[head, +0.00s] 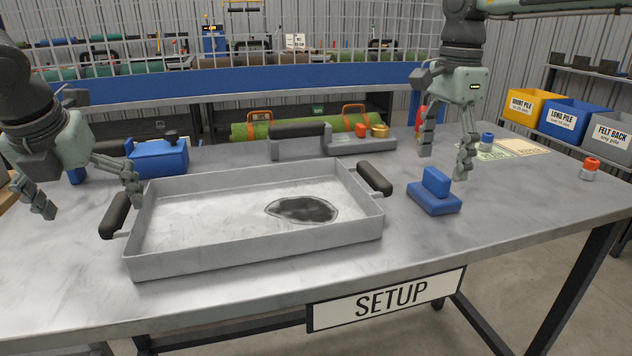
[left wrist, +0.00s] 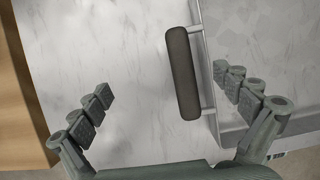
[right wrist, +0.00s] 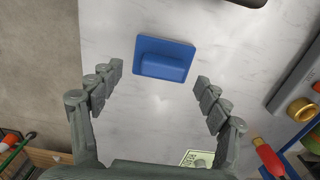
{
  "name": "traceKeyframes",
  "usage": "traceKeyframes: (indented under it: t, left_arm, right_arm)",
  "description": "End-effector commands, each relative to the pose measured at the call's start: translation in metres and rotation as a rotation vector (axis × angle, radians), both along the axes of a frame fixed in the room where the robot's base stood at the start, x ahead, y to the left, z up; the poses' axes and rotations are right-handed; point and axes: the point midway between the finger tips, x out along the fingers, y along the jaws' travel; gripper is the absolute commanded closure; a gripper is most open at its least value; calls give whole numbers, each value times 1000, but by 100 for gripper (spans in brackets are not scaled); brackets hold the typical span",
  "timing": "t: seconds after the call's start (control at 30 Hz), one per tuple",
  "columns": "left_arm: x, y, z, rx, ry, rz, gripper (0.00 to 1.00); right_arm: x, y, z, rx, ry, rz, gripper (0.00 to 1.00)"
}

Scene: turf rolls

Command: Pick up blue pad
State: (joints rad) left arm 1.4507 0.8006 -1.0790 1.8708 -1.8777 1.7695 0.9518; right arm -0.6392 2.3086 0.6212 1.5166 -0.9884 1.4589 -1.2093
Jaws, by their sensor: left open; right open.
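The blue pad (head: 434,198) lies on the grey table right of the metal tray; it has a flat base with a raised block on top. It also shows in the right wrist view (right wrist: 165,58), ahead of and between the fingertips. My right gripper (head: 446,160) is open and empty, above and slightly behind the pad, not touching it. It also shows in the right wrist view (right wrist: 158,80). My left gripper (head: 88,200) is open and empty at the tray's left side. In the left wrist view (left wrist: 168,85) the tray's dark handle (left wrist: 181,73) lies between its fingers.
The metal tray (head: 255,257) with a dark patch inside fills the table's middle. A blue box-like tool (head: 158,158) stands behind its left end. A grey tool with a brass knob (head: 362,145) lies behind it. A small red-capped item (head: 590,168) stands far right. Table around the pad is clear.

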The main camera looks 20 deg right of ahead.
Motion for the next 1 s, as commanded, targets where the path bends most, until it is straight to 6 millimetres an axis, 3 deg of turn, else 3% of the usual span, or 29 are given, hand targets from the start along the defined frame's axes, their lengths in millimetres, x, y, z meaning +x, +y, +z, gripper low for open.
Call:
traceKeyframes:
  t: [0.2,0.53,0.9,1.0]
  left_arm:
    - [0,0,0,0,0,0,0]
    - [0,0,0,0,0,0,0]
    - [0,0,0,0,0,0,0]
    - [0,0,0,0,0,0,0]
  right_arm:
    - [4,0,-34,0,4,0,24]
    - [4,0,-40,0,1,-1,24]
    - [4,0,-40,-1,1,0,70]
    - [4,0,-40,-1,1,0,79]
